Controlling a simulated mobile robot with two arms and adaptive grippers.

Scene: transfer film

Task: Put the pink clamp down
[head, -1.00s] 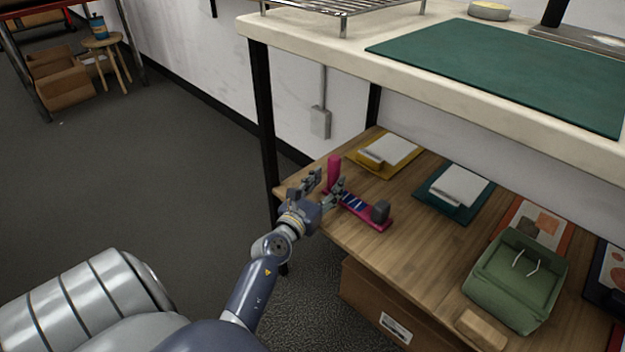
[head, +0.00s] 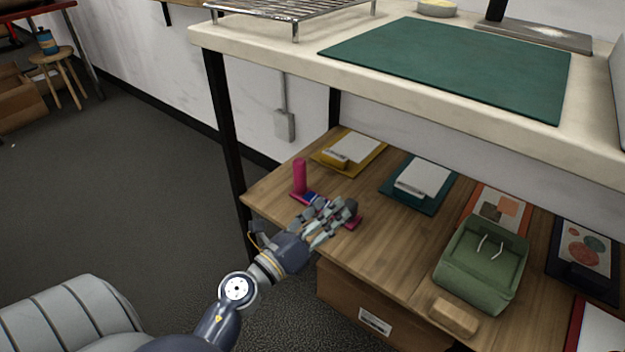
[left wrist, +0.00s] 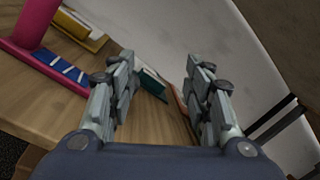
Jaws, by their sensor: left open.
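The pink clamp (head: 299,178) rests on the wooden lower shelf near its left end, its pink upright post standing up. My left gripper (head: 335,222) is in front of it in the head view and hides much of its base. In the left wrist view the clamp (left wrist: 38,62) lies at the upper left, with blue strips along its base, outside the jaws. The left gripper (left wrist: 160,85) is open there, with nothing between its fingers. My right gripper is not in view.
The wooden shelf (head: 385,235) also bears a yellow clipboard (head: 328,160), a teal clipboard (head: 437,200), a green bag (head: 480,270) and a wooden block (head: 454,316). The white upper tabletop (head: 290,60) overhangs it. A black leg (head: 222,130) stands at the left.

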